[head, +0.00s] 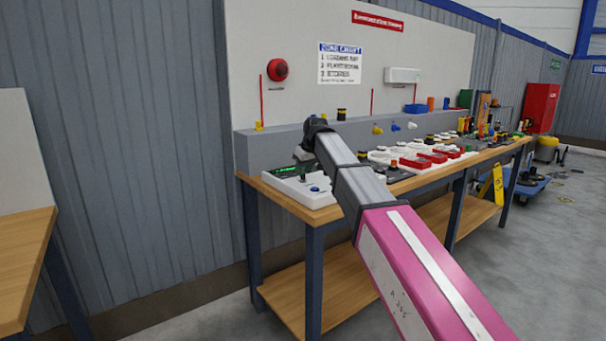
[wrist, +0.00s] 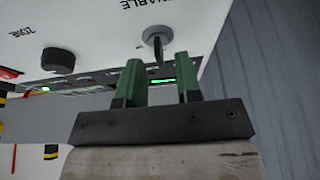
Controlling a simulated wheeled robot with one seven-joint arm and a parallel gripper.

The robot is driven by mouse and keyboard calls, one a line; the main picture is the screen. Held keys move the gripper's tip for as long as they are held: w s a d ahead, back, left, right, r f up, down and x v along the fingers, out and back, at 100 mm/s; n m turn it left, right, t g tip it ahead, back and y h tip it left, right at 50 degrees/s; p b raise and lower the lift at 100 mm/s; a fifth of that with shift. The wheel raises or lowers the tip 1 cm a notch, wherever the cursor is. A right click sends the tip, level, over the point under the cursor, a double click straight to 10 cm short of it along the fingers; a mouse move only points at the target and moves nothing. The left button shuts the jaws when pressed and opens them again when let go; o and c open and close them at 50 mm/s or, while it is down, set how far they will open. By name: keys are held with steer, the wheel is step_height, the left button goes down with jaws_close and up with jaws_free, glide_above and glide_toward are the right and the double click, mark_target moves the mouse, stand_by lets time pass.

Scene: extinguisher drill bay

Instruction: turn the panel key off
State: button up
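The white panel (head: 308,192) sits at the near left end of the workbench. In the wrist view the panel face (wrist: 100,25) fills the top, with a black knob by the word ZONE. The panel key (wrist: 158,48) stands in a round metal lock beside a word ending in NABLE. My gripper (wrist: 161,77) is open, its two green fingers apart. The key shows between and just beyond the fingertips; I cannot tell whether they touch it. In the head view my gripper (head: 304,158) is over the panel, and the key is hidden.
The black ZONE knob (wrist: 58,61) is left of the fingers. A green-lit display (head: 287,169) is on the panel. Red and white units (head: 423,160) crowd the bench to the right. A wooden table (head: 25,240) stands at the left, with a floor gap between.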

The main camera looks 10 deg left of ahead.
steer(key=v, duration=0.9)
steer(key=shift+w+f, duration=0.1)
